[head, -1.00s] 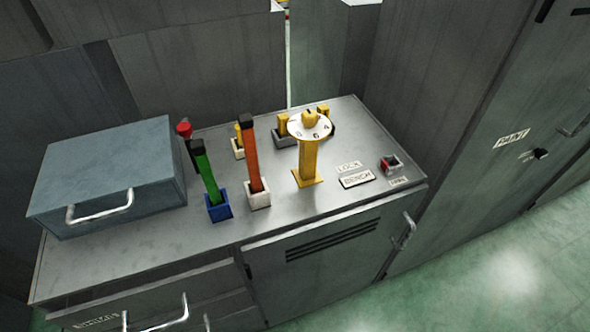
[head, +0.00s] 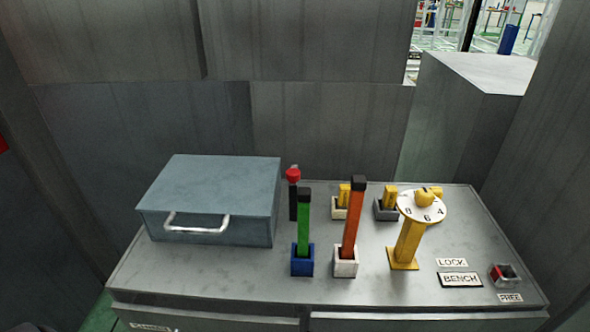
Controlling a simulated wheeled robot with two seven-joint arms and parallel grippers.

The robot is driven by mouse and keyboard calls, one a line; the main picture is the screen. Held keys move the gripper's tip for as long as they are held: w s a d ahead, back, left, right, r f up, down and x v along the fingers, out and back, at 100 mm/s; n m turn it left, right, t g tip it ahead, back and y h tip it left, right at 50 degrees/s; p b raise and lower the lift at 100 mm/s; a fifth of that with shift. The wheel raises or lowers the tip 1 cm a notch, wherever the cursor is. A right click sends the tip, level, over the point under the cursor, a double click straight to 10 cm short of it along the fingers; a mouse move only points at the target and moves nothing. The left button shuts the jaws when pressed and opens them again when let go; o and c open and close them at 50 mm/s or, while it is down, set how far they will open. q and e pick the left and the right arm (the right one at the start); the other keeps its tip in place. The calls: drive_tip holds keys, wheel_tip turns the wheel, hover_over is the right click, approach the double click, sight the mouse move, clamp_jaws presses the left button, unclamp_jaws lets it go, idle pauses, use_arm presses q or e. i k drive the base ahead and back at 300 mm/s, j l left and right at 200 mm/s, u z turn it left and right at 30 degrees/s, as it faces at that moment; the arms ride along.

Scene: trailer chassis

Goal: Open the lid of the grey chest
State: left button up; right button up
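The grey chest (head: 207,240) is a blue-grey box on the left part of the metal bench top. Its lid (head: 215,184) is closed and lies flat. A silver bar handle (head: 196,228) is on its front face. Neither of my grippers shows in the head view.
The bench top (head: 340,287) also carries a green lever (head: 304,225), an orange lever (head: 354,220), a red-knobbed lever (head: 293,178), a yellow dial stand (head: 405,245) and a small red switch (head: 504,275). Grey panels (head: 140,125) stand behind. Bench surface before the chest is clear.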

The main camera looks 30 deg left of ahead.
sight(241, 186)
drive_tip(key=u, duration=1.75)
